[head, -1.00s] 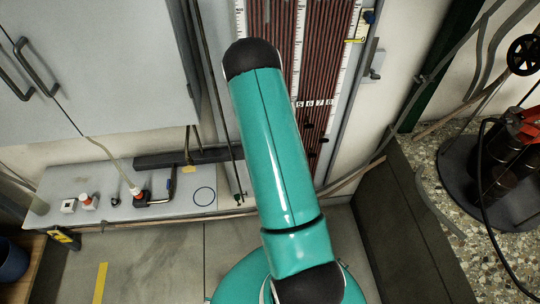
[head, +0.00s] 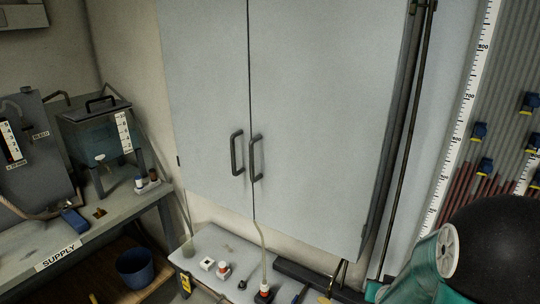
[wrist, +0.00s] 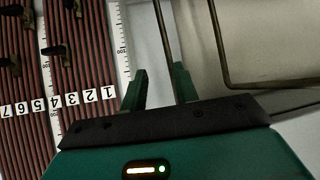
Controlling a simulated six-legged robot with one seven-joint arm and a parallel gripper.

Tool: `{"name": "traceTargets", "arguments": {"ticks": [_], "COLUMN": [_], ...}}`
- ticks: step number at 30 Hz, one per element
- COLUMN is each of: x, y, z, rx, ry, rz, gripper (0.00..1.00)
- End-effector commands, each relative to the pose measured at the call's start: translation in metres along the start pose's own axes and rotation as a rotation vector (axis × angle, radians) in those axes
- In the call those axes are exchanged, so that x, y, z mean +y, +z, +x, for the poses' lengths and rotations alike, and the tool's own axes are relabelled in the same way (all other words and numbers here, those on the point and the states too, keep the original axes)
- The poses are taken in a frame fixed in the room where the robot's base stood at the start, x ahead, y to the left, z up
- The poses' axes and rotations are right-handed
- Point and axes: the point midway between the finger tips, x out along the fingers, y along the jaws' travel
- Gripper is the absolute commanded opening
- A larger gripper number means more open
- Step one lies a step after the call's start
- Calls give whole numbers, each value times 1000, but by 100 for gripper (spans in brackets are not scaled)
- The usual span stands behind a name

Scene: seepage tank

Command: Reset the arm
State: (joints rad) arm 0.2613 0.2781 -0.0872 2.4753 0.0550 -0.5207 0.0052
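My gripper (wrist: 158,88) shows in the wrist view as two green fingers standing apart with a clear gap. Nothing is held between them; a dark rod and pale wall show behind the gap. In the head view my teal and black arm fills the lower right corner, and the gripper itself is out of that view. The numbered tube panel (wrist: 82,50) is to the left of the fingers in the wrist view. The same panel (head: 505,110) stands at the right edge of the head view, behind my arm.
A grey two-door cabinet (head: 320,90) fills the middle. A low grey bench (head: 215,248) below it carries small bottles and a hose. At left, a supply table (head: 100,225) holds a clear tank (head: 100,140); a blue bucket (head: 137,265) stands beneath. A bent dark rail (wrist: 225,60) is right of the fingers.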

Motion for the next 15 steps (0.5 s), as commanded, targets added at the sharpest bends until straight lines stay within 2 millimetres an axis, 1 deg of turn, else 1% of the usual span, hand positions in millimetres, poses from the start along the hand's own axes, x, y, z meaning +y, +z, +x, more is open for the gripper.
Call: {"name": "traceTargets", "arguments": {"ticks": [1, 5, 6, 8, 11, 12, 14, 15], "x": [-11, -37, -44, -53, -67, -72, -79, -83], "y": [-13, -32, -36, -42, -49, -50, -52, -52], "z": [-14, -50, -61, -80, -114, -128, -150, -166], "rx": [-9, -69, -87, -113, -158, -176, -203, -221], "ry": [-23, -76, -91, -112, -146, -159, -177, -189], "rz": [-8, -35, -45, -60, -90, -104, -124, -139], "gripper": [30, 30, 30, 30, 30, 30, 30, 30]}}
